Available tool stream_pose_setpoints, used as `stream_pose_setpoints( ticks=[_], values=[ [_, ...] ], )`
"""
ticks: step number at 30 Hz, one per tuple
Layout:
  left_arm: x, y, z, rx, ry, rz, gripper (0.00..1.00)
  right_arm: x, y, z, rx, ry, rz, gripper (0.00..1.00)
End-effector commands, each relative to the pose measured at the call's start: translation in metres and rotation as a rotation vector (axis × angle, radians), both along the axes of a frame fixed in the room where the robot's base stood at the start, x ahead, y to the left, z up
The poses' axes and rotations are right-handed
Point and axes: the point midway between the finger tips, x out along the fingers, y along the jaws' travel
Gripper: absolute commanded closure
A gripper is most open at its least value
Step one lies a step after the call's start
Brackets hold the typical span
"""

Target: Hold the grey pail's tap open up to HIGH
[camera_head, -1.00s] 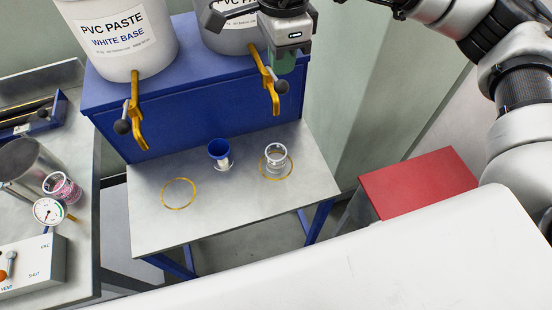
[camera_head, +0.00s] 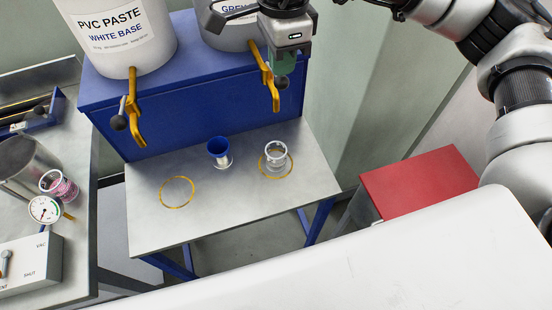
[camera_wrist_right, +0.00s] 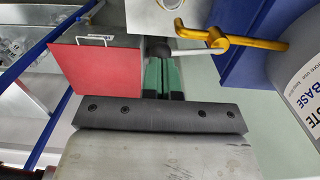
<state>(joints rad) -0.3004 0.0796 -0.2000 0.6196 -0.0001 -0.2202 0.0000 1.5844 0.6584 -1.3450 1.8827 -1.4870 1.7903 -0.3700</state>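The grey pail (camera_head: 232,38) stands on the blue stand, partly hidden behind my right arm. Its yellow tap (camera_head: 268,77) points down over the shelf, with a dark ball knob (camera_head: 282,83) on its lever. My right gripper (camera_head: 284,66) is directly above the knob, green fingers pointing down. In the right wrist view the fingers (camera_wrist_right: 163,78) are together with only a thin gap, and the dark knob (camera_wrist_right: 158,48) is at their tips; contact is unclear. No paste stream shows. A clear cup (camera_head: 276,155) stands below at the right yellow ring. My left gripper is out of view.
The white-base pail (camera_head: 122,62) has its own tap (camera_head: 134,112). A red-topped box (camera_head: 420,190) is to the right. A bench with a gauge (camera_head: 44,209) is at left.

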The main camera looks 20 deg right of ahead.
Motion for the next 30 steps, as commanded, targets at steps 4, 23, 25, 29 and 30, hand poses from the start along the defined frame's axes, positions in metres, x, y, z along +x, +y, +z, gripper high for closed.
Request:
stream_pose_setpoints(
  ticks=[4,23,25,29,30],
  values=[
    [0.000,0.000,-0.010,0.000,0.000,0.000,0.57,0.000,0.000,-0.010,0.000,0.000,0.000,1.00],
    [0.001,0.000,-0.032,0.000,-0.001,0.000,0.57,0.000,0.000,-0.034,0.000,0.000,0.000,1.00],
    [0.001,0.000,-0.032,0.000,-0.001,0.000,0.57,0.000,0.000,-0.034,0.000,0.000,0.000,1.00],
    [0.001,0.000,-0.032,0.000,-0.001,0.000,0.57,0.000,0.000,-0.034,0.000,0.000,0.000,1.00],
    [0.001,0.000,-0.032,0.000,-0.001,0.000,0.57,0.000,0.000,-0.034,0.000,0.000,0.000,1.00]
  ],
)
